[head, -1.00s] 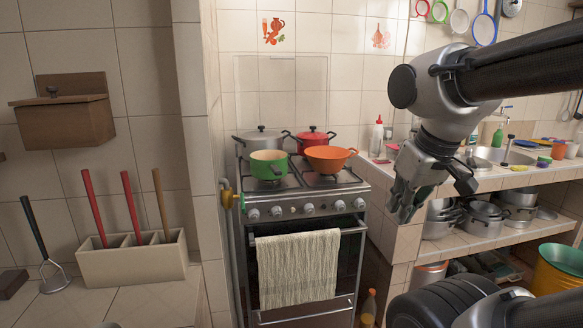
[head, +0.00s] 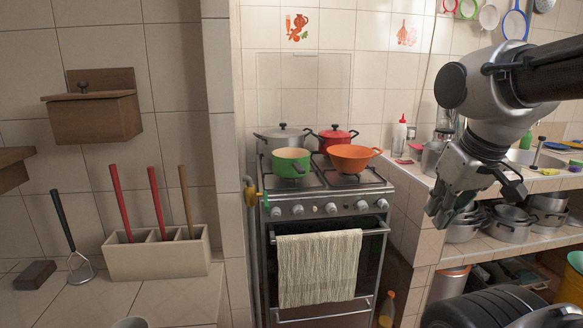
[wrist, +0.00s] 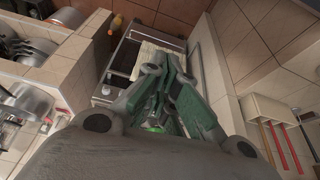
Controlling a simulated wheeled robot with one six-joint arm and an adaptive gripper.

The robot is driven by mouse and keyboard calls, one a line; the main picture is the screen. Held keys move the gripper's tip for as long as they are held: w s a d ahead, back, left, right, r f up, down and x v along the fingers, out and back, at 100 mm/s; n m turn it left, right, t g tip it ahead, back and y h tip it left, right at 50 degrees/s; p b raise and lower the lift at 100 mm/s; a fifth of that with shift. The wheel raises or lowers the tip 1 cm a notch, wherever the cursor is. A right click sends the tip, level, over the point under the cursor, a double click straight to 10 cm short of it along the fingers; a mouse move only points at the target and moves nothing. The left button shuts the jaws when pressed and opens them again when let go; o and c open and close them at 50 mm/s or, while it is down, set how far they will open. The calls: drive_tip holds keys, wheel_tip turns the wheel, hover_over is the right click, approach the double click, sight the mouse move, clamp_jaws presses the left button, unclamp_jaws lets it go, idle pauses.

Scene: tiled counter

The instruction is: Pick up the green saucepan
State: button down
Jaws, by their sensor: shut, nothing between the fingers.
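The green saucepan (head: 291,163) sits upright on the front left of the stove top (head: 320,187). My gripper (head: 440,217) hangs to the right of the stove in the head view, shut and empty, pointing down and left, clearly apart from the saucepan. In the wrist view my gripper (wrist: 176,80) shows its green-padded fingers closed together. A small bright green patch (wrist: 154,129) shows low between the finger links there; I cannot tell whether it is the saucepan.
An orange pan (head: 352,165) stands right of the saucepan, with a grey pot (head: 283,137) and a red pot (head: 337,134) behind. A towel (head: 318,268) hangs on the oven door. A tiled wall edge (head: 228,230) stands close on the left.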

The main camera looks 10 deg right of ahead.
idle(0.4)
drive_tip(key=c, duration=2)
unclamp_jaws()
drive_tip(key=shift+c, duration=0.2)
drive_tip(key=o, duration=0.7)
drive_tip(key=w+m, duration=0.1)
drive_tip(key=w, duration=0.2)
drive_tip(key=shift+w+t, duration=0.25)
drive_tip(key=shift+t, duration=0.15)
drive_tip(key=shift+c, duration=0.2)
drive_tip(key=m+t+y, duration=0.6)
drive_tip(key=m+t, duration=0.4)
drive_tip(key=m, duration=0.3)
approach(294, 167)
drive_tip(key=x, duration=0.8)
drive_tip(key=shift+d+f, duration=0.1)
